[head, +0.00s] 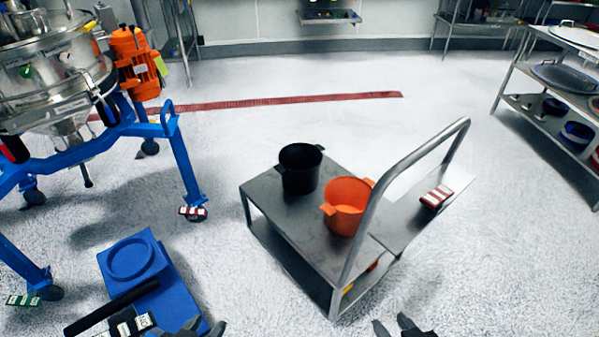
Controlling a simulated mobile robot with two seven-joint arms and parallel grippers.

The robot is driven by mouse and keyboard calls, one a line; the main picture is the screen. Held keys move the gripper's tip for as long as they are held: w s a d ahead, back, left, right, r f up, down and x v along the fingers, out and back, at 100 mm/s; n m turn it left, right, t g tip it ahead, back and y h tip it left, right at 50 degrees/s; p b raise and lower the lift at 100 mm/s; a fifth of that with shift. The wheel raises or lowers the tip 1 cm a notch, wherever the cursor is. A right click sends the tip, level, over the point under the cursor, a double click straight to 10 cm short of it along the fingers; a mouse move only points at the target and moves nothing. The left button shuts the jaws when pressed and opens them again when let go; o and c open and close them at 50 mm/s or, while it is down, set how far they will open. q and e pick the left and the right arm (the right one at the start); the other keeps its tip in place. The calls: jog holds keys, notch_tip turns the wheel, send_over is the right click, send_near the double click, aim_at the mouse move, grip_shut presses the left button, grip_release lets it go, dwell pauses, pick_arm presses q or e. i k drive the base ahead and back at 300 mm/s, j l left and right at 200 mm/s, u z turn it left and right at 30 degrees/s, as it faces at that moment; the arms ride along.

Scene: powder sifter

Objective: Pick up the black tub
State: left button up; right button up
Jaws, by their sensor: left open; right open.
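The black tub (300,169) stands upright on the top of a grey metal cart (262,200), at its far left part. It has small side handles and looks empty, though its bottom is too dark to tell. My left gripper (205,328) shows only its fingertips at the bottom edge, left of the cart. My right gripper (392,326) is at the bottom edge, right of the cart's near corner. Both grippers are open, empty and well away from the tub.
An orange tub (345,208) stands close beside the black one, on its near right. The cart's tall handle (375,200) arches at the right. The blue-framed sifter (120,125) and a blue base (150,280) are at left. Shelves (560,110) stand far right. Floor behind the cart is clear.

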aim_at(298, 166)
jog(key=l+z, duration=0.1)
jog(key=z, duration=0.35)
jog(key=i+l+z, duration=0.2)
jog(key=l, duration=0.25)
jog(key=i+l+z, duration=0.2)
jog(key=l, duration=0.25)
jog(key=i+l+z, duration=0.15)
jog(key=l, duration=0.25)
jog(key=i+l+z, duration=0.2)
jog(key=l, duration=0.2)
jog(key=i+l+z, duration=0.15)
jog(key=i, duration=0.2)
jog(key=i+l+z, duration=0.1)
jog(key=i, duration=0.3)
jog(key=i+l+z, duration=0.15)
jog(key=i, duration=0.25)
jog(key=i+u, duration=0.4)
jog(key=i, duration=0.2)
jog(key=i+l+u, duration=0.2)
jog(key=i+u, duration=0.15)
jog(key=i, duration=0.25)
jog(key=i+u, duration=0.45)
jog(key=i+l+u, duration=0.1)
jog(key=i+u, duration=0.4)
jog(key=i, duration=0.15)
jog(key=i+u, duration=0.45)
jog(key=i+l+u, duration=0.15)
jog(key=i+u, duration=0.35)
jog(key=i, duration=0.15)
